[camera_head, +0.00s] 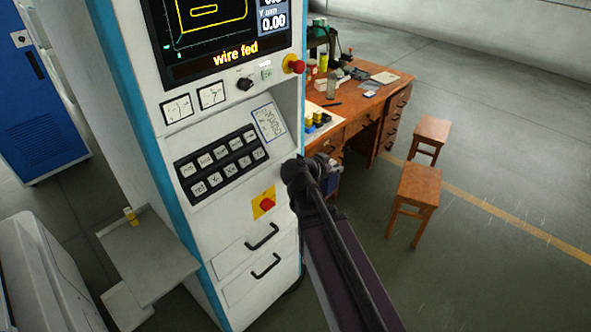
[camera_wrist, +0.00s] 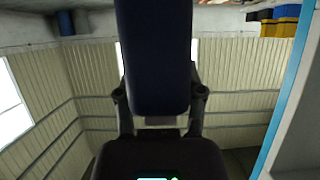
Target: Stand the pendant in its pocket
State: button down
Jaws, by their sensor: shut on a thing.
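My gripper (camera_wrist: 158,93) is shut on a dark blue, slab-like thing with rounded edges, which looks like the pendant (camera_wrist: 155,45). In the wrist view it stands out lengthwise between the two fingers and fills the middle of the picture. Its face details do not show. In the head view my arm reaches up from the bottom, and its end is beside the right edge of the control cabinet (camera_head: 228,217). The held thing is mostly hidden there behind the arm. I cannot make out a pocket in either view.
The cabinet has a screen, keys, a red stop button (camera_head: 293,64) and two drawers. A grey shelf (camera_head: 155,262) juts out at its left. A wooden desk (camera_head: 345,118) with bottles and two stools (camera_head: 417,187) stand behind. The floor at right is clear.

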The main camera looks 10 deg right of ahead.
jog(key=d+r+p, duration=0.1)
jog(key=d, duration=0.1)
jog(key=s+d+r+p, duration=0.1)
jog(key=d+r, duration=0.1)
jog(key=shift+r, duration=0.1)
jog(key=shift+w+a, duration=0.1)
jog(key=w+a, duration=0.4)
jog(key=w, duration=0.1)
jog(key=w+a, duration=0.3)
jog(key=w, duration=0.2)
jog(key=w+a, duration=0.4)
jog(key=w, duration=0.2)
jog(key=shift+a, duration=0.3)
jog(key=shift+s+f+b, duration=0.1)
jog(key=shift+f+b, duration=0.5)
jog(key=shift+f, duration=0.1)
jog(key=shift+f+b, duration=0.9)
notch_tip(320, 180, down, 4)
jog(key=b, duration=0.3)
jog(key=shift+r, duration=0.25)
jog(key=shift+a+f+b, duration=0.1)
jog(key=shift+f+b, duration=0.1)
jog(key=shift+b, duration=0.25)
